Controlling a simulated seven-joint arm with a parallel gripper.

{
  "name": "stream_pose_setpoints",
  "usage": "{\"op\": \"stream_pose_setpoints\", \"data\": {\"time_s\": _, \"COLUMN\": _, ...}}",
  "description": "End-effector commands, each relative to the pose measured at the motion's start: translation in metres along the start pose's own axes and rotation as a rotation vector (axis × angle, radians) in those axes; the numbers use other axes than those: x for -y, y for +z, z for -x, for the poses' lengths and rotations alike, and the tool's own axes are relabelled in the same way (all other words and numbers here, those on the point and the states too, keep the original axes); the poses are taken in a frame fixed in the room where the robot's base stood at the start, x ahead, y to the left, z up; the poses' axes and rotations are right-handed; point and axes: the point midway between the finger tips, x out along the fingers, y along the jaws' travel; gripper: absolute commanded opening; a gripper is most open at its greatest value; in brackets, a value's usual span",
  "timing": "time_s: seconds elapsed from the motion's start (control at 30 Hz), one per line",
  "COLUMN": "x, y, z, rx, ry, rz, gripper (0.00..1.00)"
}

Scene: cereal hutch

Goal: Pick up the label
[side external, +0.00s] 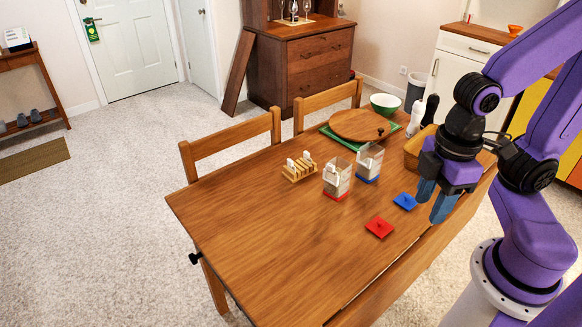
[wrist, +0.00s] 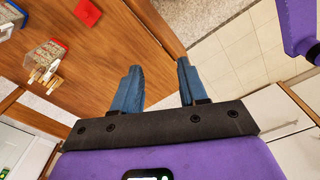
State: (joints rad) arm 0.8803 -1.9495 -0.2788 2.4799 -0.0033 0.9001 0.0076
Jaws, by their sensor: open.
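No single item can be told for certain as the label. A small wooden rack (side external: 299,172) on the table holds pieces with white ends (side external: 307,155), too small to identify. Two clear containers stand right of it, one with a red base (side external: 337,178) and one with a blue base (side external: 369,162), each with a whitish piece at its front. My gripper (side external: 431,208) is open and empty near the table's right edge, well right of the rack. In the wrist view the blue fingers (wrist: 156,72) are apart with nothing between them.
A red lid (side external: 379,227) and a blue lid (side external: 405,201) lie on the table (side external: 270,247) near my gripper. A round wooden board (side external: 357,124), a green bowl (side external: 385,103) and bottles stand at the back. The table's front left is clear.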

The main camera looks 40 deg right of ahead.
Motion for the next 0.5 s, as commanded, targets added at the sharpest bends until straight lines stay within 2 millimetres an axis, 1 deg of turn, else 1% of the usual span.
{"op": "stream_pose_setpoints", "data": {"time_s": 0.07, "x": -0.011, "y": -0.017, "z": 0.0, "rx": -0.011, "ry": 0.008, "rz": -0.049, "gripper": 0.43}}
{"op": "stream_pose_setpoints", "data": {"time_s": 0.17, "x": -0.034, "y": -0.044, "z": -0.001, "rx": -0.034, "ry": 0.023, "rz": -0.136, "gripper": 0.43}}
{"op": "stream_pose_setpoints", "data": {"time_s": 0.2, "x": -0.044, "y": -0.056, "z": -0.002, "rx": -0.046, "ry": 0.03, "rz": -0.174, "gripper": 0.43}}
{"op": "stream_pose_setpoints", "data": {"time_s": 0.27, "x": -0.061, "y": -0.072, "z": -0.003, "rx": -0.062, "ry": 0.041, "rz": -0.228, "gripper": 0.43}}
{"op": "stream_pose_setpoints", "data": {"time_s": 0.37, "x": -0.091, "y": -0.097, "z": -0.007, "rx": -0.089, "ry": 0.059, "rz": -0.321, "gripper": 0.43}}
{"op": "stream_pose_setpoints", "data": {"time_s": 0.4, "x": -0.104, "y": -0.106, "z": -0.008, "rx": -0.098, "ry": 0.068, "rz": -0.357, "gripper": 0.43}}
{"op": "stream_pose_setpoints", "data": {"time_s": 0.47, "x": -0.125, "y": -0.118, "z": -0.011, "rx": -0.113, "ry": 0.08, "rz": -0.412, "gripper": 0.43}}
{"op": "stream_pose_setpoints", "data": {"time_s": 0.5, "x": -0.138, "y": -0.126, "z": -0.013, "rx": -0.124, "ry": 0.088, "rz": -0.448, "gripper": 0.43}}
